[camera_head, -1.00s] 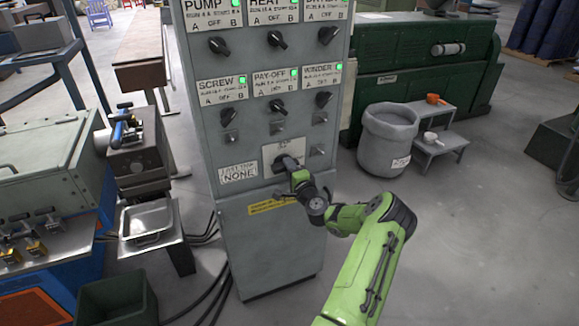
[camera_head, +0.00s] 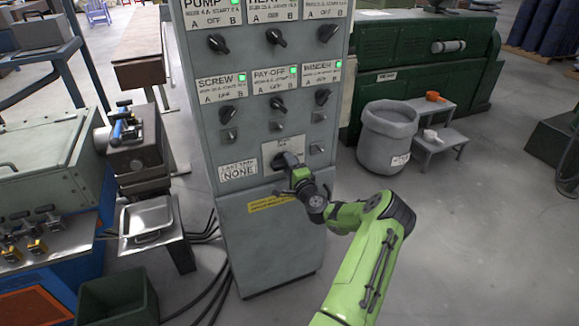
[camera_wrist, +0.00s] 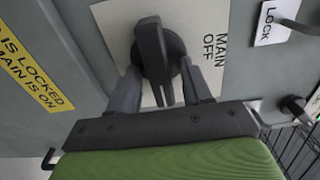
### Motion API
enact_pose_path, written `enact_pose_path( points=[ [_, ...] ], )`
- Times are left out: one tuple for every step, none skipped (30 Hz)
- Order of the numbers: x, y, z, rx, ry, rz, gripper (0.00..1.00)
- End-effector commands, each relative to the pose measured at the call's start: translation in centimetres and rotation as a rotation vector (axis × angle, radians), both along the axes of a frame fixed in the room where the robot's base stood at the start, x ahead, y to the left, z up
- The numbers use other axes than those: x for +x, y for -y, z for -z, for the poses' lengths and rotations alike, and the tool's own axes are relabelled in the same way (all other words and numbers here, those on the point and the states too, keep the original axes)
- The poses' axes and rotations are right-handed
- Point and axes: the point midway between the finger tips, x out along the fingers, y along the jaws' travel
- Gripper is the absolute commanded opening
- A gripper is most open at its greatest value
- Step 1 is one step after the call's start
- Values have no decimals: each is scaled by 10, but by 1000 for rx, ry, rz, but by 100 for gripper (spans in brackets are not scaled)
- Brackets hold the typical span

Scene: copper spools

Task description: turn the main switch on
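The main switch is a black rotary knob (camera_wrist: 151,45) on a pale plate (camera_wrist: 118,22) marked MAIN OFF in the wrist view. The plate (camera_head: 268,147) also shows low on the grey cabinet (camera_head: 268,225) in the head view. My gripper (camera_wrist: 161,68) is at the knob, with one finger on each side of its handle. The fingers look apart, with a gap visible on the right of the handle; firm contact cannot be seen. In the head view, my gripper (camera_head: 293,168) hides much of the knob.
Other black knobs (camera_head: 277,104) with green lamps sit above on the cabinet. A LOCK label (camera_wrist: 273,22) and a yellow warning label (camera_wrist: 30,70) flank the switch. A grey bin (camera_head: 386,140) and a small step (camera_head: 436,150) stand right. Open floor lies at right.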

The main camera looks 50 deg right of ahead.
Motion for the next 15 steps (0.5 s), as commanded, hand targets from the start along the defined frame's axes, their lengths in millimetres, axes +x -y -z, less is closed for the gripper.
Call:
enact_pose_path(
  points=[
    [0,0,0,0,0,0,49],
    [0,0,0,0,0,0,49],
    [-1,-1,0,0,0,-1,49],
    [-3,-2,0,1,-1,-1,49],
    [-5,-4,1,2,-1,-2,49],
    [-11,-7,1,2,-3,-2,49],
    [-16,-9,1,3,-3,-1,49],
    [-22,-13,1,4,-2,0,49],
    [-32,-18,1,4,-2,1,49],
    [-39,-22,1,5,-3,1,49],
    [-47,-27,1,6,-2,1,49],
    [-57,-33,2,7,-3,1,49],
    [-65,-37,2,7,-2,2,49],
    [-72,-42,1,7,0,3,49],
    [-82,-48,2,7,-3,3,49]
  ],
)
